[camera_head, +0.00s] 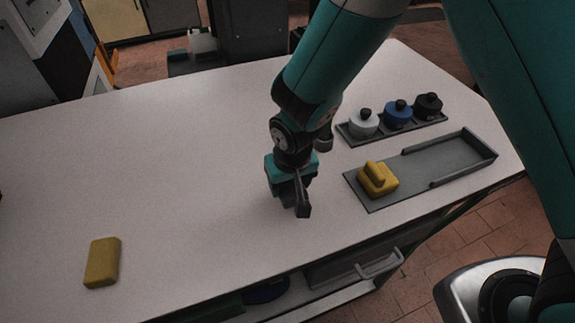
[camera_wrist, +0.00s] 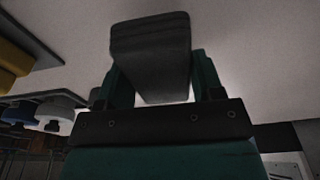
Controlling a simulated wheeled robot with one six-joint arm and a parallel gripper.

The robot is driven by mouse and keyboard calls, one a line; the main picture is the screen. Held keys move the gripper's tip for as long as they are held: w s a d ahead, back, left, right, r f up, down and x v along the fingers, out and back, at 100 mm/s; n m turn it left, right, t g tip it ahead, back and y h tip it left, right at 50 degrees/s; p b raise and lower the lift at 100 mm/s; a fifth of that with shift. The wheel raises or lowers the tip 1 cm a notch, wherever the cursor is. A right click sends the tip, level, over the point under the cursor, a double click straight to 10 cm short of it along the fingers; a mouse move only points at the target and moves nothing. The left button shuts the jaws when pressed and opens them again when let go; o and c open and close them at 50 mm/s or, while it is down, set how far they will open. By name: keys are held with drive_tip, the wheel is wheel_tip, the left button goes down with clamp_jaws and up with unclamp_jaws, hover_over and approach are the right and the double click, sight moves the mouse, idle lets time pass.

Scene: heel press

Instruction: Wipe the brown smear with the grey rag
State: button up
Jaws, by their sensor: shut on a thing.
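My gripper (camera_head: 292,196) points down over the white table (camera_head: 180,150), near its middle. It is shut on a dark grey piece, which looks like the grey rag (camera_head: 303,200). In the wrist view the grey rag (camera_wrist: 150,55) sits between the two teal fingers of my gripper (camera_wrist: 150,85). I cannot tell whether the rag touches the table. No brown smear shows in either view; my arm and gripper hide part of the table.
A grey tray (camera_head: 455,158) at the right bears a yellow block with a handle (camera_head: 378,180). Behind it a rack holds a white pot (camera_head: 363,123), a blue pot (camera_head: 398,115) and a black pot (camera_head: 428,105). A yellow sponge (camera_head: 102,262) lies front left. The left table is largely clear.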

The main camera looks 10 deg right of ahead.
drive_tip(key=shift+r+p, duration=0.95)
drive_tip(key=shift+r, duration=0.65)
drive_tip(key=shift+a, duration=0.1)
